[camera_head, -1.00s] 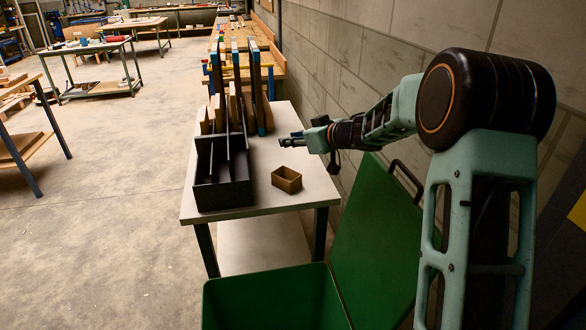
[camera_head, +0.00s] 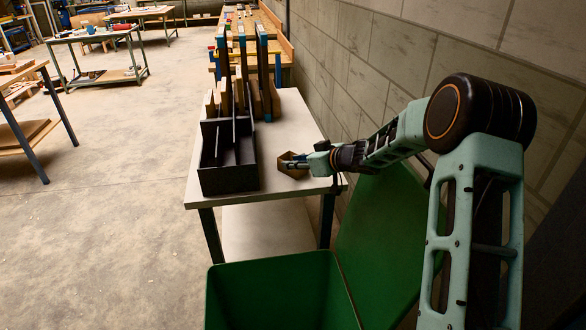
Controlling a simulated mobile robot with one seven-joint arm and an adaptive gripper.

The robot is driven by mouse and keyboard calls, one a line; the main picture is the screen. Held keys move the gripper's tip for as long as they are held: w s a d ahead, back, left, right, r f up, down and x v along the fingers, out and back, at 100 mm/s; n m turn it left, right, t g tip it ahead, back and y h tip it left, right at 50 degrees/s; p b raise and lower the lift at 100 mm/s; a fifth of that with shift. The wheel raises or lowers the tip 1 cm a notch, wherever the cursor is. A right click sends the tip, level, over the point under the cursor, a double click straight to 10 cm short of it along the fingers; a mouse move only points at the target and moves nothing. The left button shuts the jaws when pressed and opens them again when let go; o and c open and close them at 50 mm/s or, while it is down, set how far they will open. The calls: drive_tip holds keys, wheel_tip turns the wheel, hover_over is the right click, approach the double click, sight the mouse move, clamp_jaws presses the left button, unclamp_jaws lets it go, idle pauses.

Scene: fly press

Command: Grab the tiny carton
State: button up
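The tiny carton (camera_head: 288,171) is a small brown open-topped box on the white table (camera_head: 290,113), right of the black divided rack. My gripper (camera_head: 294,162) reaches in from the right and is low at the carton, its fingers overlapping the carton's top and right side. The gripper hides part of the carton. The fingers are too small and dark here to tell whether they are open or closed on a wall of the carton.
The black divided rack (camera_head: 229,180) stands close on the carton's left, with tall boards behind it. A green bin (camera_head: 275,295) with a raised green lid (camera_head: 385,225) stands in front of the table. A block wall (camera_head: 400,50) runs along the right.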

drive_tip(key=x, duration=0.4)
drive_tip(key=shift+w+a+f, duration=0.1)
drive_tip(key=shift+w+a, duration=0.05)
drive_tip(key=shift+c, duration=0.4)
clamp_jaws()
